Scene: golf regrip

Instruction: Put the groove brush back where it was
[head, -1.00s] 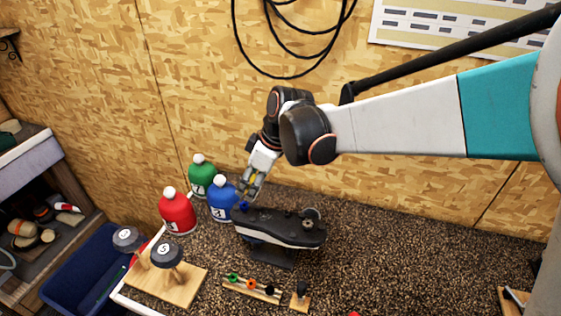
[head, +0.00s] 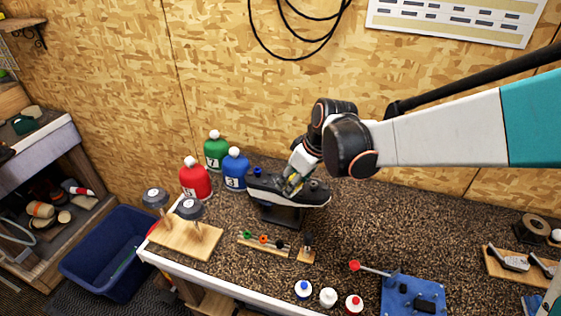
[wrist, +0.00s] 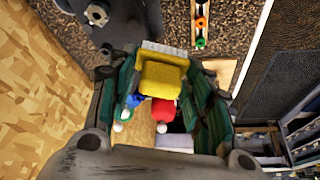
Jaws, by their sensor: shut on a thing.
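My gripper (wrist: 163,92) is shut on a yellow block with a pale bristled edge, which looks like the groove brush (wrist: 160,78). In the head view my gripper (head: 293,186) holds this brush over the middle to right part of a dark shoe-like piece (head: 270,188) with a pale edge, on a black stand. I cannot tell whether the brush touches it. A blue spot (head: 257,172) shows on its left end. A small wooden stand (head: 306,256) with a dark upright piece is in front. I cannot tell which spot belongs to the brush.
Green (head: 215,152), blue (head: 235,172) and red (head: 195,180) bottles stand behind left. A wooden rack (head: 262,246) holds coloured rings. Two dark-headed pieces stand on a board (head: 183,240). A blue vise-like base (head: 412,298) and small bottles (head: 328,298) are at the front.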

